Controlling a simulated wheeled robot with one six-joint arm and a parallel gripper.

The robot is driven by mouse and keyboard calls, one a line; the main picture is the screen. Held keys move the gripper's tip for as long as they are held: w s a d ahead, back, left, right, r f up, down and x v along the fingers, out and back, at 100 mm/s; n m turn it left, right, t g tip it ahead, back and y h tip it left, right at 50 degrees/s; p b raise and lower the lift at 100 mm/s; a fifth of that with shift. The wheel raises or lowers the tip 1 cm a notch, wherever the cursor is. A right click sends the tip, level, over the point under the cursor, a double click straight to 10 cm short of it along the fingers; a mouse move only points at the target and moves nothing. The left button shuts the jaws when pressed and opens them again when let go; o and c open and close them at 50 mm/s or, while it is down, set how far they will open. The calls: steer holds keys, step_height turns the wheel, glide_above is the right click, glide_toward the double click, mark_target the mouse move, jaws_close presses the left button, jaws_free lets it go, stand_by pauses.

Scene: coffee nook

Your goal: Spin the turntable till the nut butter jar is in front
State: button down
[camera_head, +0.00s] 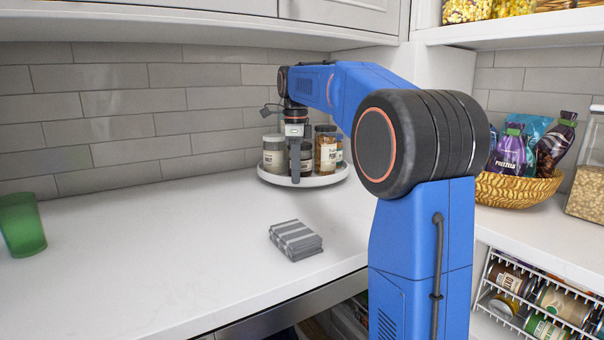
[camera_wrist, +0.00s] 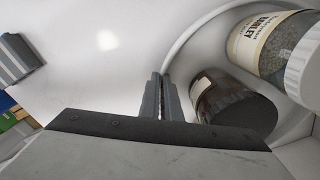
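The white round turntable (camera_head: 322,182) stands at the back right of the counter; its rim also shows in the wrist view (camera_wrist: 180,45). On it are a pale-labelled jar (camera_head: 274,158), a short dark jar with a black lid (camera_head: 306,160), a taller jar with a brownish label (camera_head: 326,152) and another partly hidden behind. In the wrist view the barley jar (camera_wrist: 265,40) and the short jar (camera_wrist: 228,105) lie right of my fingers. I cannot read which is the nut butter. My gripper (camera_head: 295,180) points down at the turntable's front, fingers together, empty, beside the short jar; contact is unclear.
A folded striped cloth (camera_head: 296,240) lies on the counter in front of the turntable. A green cup (camera_head: 21,224) stands far left. A wicker basket (camera_head: 517,190) with bags is at right.

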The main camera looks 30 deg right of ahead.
steer(key=shift+w+a+m, duration=0.3)
steer(key=shift+a, duration=0.15)
stand_by(0.4)
steer(key=c, duration=2)
jaws_free()
steer(key=shift+r, duration=0.1)
steer(key=shift+r, duration=3.65)
